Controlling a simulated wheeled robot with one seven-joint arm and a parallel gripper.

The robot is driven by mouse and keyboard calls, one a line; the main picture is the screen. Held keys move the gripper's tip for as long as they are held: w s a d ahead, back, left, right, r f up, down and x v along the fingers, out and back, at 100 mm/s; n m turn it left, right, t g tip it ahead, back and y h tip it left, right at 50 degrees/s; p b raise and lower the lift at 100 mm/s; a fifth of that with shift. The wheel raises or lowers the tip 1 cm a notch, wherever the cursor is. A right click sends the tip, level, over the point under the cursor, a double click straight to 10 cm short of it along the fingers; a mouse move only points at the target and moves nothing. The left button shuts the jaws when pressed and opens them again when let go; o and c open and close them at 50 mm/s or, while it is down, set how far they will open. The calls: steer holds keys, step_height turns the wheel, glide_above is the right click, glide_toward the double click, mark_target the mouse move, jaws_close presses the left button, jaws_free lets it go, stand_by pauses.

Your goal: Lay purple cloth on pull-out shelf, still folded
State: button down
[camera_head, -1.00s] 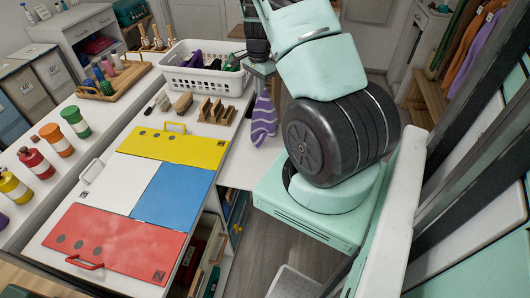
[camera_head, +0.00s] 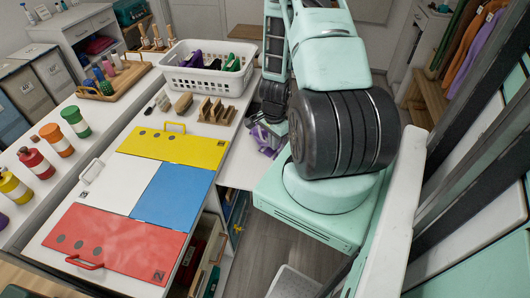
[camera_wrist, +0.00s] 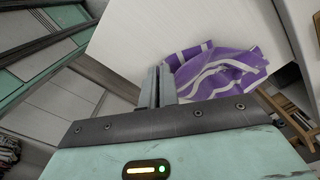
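The purple cloth with white stripes (camera_wrist: 215,72) lies bunched on a white surface, the pull-out shelf (camera_wrist: 125,45), in the wrist view. In the head view the cloth (camera_head: 264,142) shows partly behind my arm, low over the shelf (camera_head: 238,174) beside the counter. My gripper (camera_wrist: 160,82) is at the cloth's left edge in the wrist view, with its fingers close together. Whether the fingertips still pinch the cloth is hidden. In the head view my arm hides most of the gripper. Whether the cloth's folds are intact is unclear.
A white basket (camera_head: 205,68) with cloths stands at the back of the counter, with brushes and a wooden rack (camera_head: 216,111) before it. Yellow, blue, white and red panels cover the counter. An open drawer (camera_head: 205,262) juts out below. Clothes hang at far right.

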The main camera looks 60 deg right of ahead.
steer(key=s+a+f, duration=0.2)
steer(key=f, duration=0.1)
steer(key=s+a+f, duration=0.2)
steer(key=s+f, duration=0.1)
steer(key=s+a+f, duration=0.2)
steer(key=shift+s+f, duration=0.2)
steer(key=shift+f, duration=0.2)
steer(key=c, duration=1.2)
jaws_free()
steer(key=s+a+r+p, duration=0.2)
steer(key=r+p, duration=0.4)
steer(key=r, duration=0.4)
steer(key=shift+s+a+p, duration=0.35)
steer(key=shift+s+a, duration=0.05)
steer(key=shift+s, duration=0.25)
